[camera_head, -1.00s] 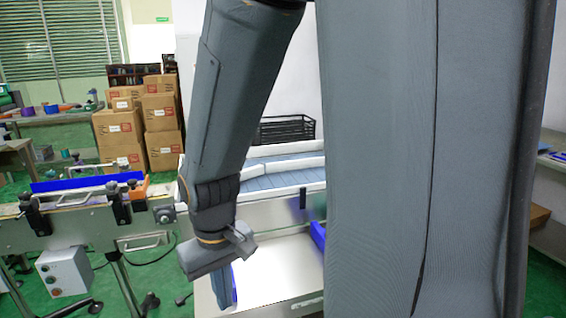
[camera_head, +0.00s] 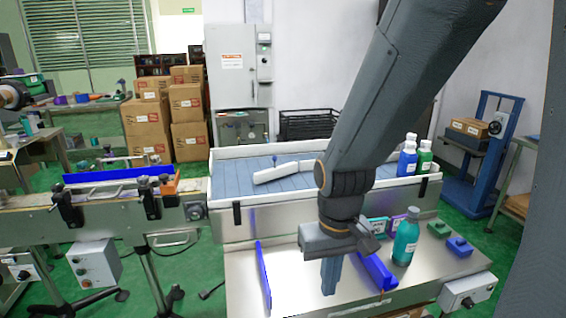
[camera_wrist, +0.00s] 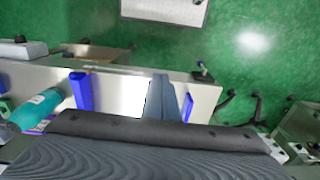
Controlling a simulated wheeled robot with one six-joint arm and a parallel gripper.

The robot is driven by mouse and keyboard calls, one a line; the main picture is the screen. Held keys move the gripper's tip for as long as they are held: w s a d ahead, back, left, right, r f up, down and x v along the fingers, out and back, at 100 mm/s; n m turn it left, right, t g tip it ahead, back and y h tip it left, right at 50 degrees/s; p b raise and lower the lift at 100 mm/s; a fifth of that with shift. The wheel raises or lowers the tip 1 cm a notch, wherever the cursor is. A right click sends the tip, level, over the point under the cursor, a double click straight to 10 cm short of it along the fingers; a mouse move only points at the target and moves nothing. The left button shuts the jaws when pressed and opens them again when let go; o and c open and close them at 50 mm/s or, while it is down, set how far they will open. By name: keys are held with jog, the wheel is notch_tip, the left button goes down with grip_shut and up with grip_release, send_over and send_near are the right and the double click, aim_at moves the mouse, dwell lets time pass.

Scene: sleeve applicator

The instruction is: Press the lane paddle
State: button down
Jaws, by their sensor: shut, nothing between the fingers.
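My gripper (camera_head: 330,280) points down over the steel table in front of the lane, shut and empty. It is between two upright blue guides, nearer the right one, and apart from the white bar. In the wrist view my fingers (camera_wrist: 166,98) show above the table. The white bar is not seen there, and my forearm covers part of the lane in the head view.
The steel table (camera_head: 244,285) carries a left blue guide (camera_head: 263,276), a right blue guide (camera_head: 378,269), a teal bottle (camera_head: 405,240), and small green (camera_head: 438,229) and blue (camera_head: 459,246) blocks. Bottles (camera_head: 407,158) stand at the lane's right end. A control box (camera_head: 467,291) hangs at the table's front right.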

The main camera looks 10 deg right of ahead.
aim_at(276, 160)
jog(key=w+d+r+m+t+y+p, duration=0.1)
jog(key=w+m+t, duration=0.4)
jog(key=w, duration=0.6)
jog(key=w+d+r+m+t+y+p, duration=0.1)
jog(key=w+r+m+t, duration=0.3)
jog(key=w, duration=0.8)
jog(key=w+r+m+t+y+p, duration=0.1)
jog(key=w+r+m+t, duration=0.2)
jog(key=w+m+t, duration=0.3)
jog(key=w, duration=0.5)
jog(key=shift+w+d+r+m+p, duration=0.25)
jog(key=shift+w+d+m+p, duration=0.05)
jog(key=shift+d+p, duration=0.1)
jog(key=p+x, duration=0.3)
jog(key=x, duration=1.1)
jog(key=shift+w+h, duration=0.1)
jog(key=shift+h, duration=0.2)
